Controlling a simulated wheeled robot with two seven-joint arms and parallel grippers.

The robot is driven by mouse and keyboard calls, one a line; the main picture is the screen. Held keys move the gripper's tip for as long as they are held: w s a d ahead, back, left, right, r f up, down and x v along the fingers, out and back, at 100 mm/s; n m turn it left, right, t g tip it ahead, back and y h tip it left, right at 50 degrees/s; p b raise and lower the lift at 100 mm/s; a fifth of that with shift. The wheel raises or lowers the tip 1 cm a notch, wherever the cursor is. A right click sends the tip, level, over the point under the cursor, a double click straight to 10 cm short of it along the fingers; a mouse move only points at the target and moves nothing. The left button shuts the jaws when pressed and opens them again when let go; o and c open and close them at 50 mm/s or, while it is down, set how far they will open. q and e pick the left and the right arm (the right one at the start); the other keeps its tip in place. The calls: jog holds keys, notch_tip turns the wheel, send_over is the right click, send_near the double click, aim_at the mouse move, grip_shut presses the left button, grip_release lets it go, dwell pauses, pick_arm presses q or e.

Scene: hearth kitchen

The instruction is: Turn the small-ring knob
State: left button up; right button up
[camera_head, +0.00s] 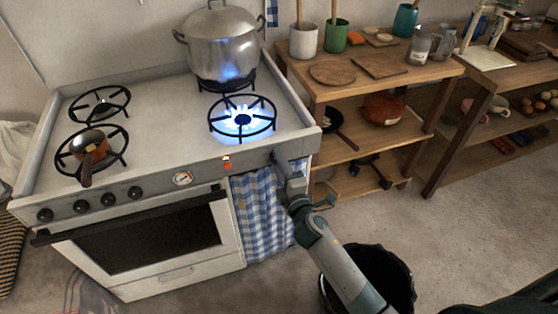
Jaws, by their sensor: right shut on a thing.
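My right gripper (275,163) is at the right end of the stove's front panel (205,172). It is shut on a knob there, which I take to be the small-ring knob. The jaws hide the knob, so its angle cannot be told. Several other black knobs (108,199) sit on the left part of the panel. The front right ring (242,120) burns with a blue flame. Blue light also shows under the large steel pot (220,45) on the back right ring. The back left ring (100,105) is empty and shows no flame. My left gripper is not in view.
A small copper pan (89,145) sits on the front left ring, its handle over the front edge. A blue checked cloth (262,212) hangs below the panel. A black bin (396,272) stands on the floor near my right arm. A wooden shelf (395,78) stands right of the stove.

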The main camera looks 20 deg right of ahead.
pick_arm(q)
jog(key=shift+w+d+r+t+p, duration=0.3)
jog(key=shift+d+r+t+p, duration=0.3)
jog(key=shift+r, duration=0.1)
pick_arm(e)
jog(key=n, duration=0.5)
jog(key=shift+n, duration=0.4)
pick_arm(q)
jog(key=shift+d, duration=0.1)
pick_arm(e)
jog(key=o, duration=0.9)
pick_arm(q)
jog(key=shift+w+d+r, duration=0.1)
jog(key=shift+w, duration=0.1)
pick_arm(e)
jog(key=shift+o, duration=0.8)
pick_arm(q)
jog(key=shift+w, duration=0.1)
pick_arm(e)
jog(key=shift+s, duration=0.1)
